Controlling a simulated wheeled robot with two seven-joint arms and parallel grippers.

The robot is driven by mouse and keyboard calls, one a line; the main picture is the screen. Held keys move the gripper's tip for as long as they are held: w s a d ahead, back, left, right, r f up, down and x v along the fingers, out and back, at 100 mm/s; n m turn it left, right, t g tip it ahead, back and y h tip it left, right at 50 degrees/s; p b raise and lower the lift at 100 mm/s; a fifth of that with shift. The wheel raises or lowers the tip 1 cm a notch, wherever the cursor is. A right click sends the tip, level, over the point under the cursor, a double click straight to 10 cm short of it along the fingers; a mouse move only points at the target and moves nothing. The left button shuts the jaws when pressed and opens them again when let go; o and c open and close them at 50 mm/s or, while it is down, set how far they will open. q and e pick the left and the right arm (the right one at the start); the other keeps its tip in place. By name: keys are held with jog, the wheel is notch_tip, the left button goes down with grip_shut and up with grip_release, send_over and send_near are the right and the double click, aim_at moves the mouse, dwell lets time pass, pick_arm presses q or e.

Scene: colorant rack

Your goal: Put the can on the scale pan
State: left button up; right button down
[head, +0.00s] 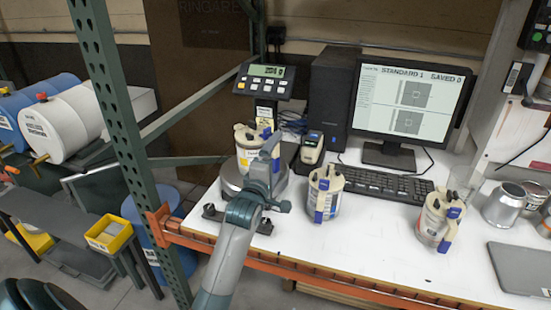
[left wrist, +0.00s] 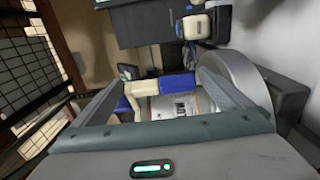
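A cream can (head: 243,150) with a yellow mark stands upright on the round metal scale pan (head: 230,188), left of the monitor. My left gripper (head: 268,165) is at the can's front right side and hides part of it. In the left wrist view the fingers of the left gripper (left wrist: 162,88) are spread wide, with the can's label (left wrist: 180,106) and its blue-and-cream handle (left wrist: 178,84) between them. A gap shows beside the left finger. The round pan edge (left wrist: 238,75) lies behind the right finger. My right gripper is not in view.
Two similar cans with blue handles, a middle one (head: 325,195) and a right one (head: 438,222), stand on the white bench (head: 370,245). The scale display (head: 264,80), keyboard (head: 375,186) and monitor (head: 410,100) are behind. A green rack post (head: 125,130) rises at left.

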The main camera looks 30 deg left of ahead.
pick_arm(q)
jog(key=shift+r, duration=0.15)
jog(key=shift+s+d, duration=0.2)
jog(key=shift+s, duration=0.5)
jog(key=b+v, duration=0.3)
jog(key=v, duration=0.7)
jog(key=shift+s, duration=0.3)
dwell(0.9)
